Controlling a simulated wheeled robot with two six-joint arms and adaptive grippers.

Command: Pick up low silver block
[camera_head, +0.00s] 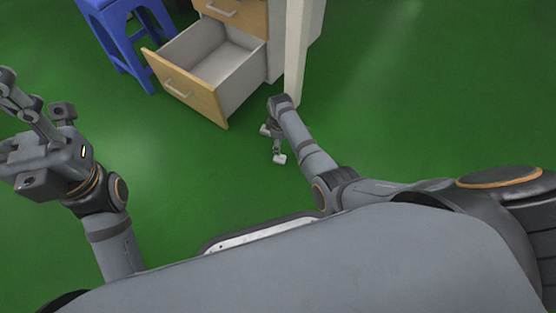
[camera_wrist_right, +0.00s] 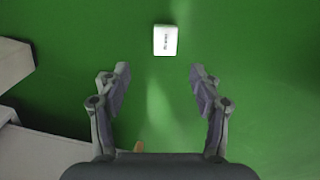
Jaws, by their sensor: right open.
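A small pale silver-white block (camera_wrist_right: 165,40) with dark print on its face shows against the green floor in the right wrist view. It lies ahead of my right gripper (camera_wrist_right: 162,88), roughly centred between the fingers but beyond their tips. The fingers are spread apart with nothing between them. In the head view my right gripper (camera_head: 273,145) reaches down low beside the drawer cabinet, and I cannot make out the block there. My left gripper (camera_head: 34,98) is raised at the left edge, its fingers apart and empty.
A wooden-fronted drawer (camera_head: 207,68) stands pulled open, left of my right gripper. A pale upright panel (camera_head: 297,50) rises just behind that gripper. A blue stool (camera_head: 127,38) stands at the upper left. The green floor (camera_head: 440,90) is clear to the right.

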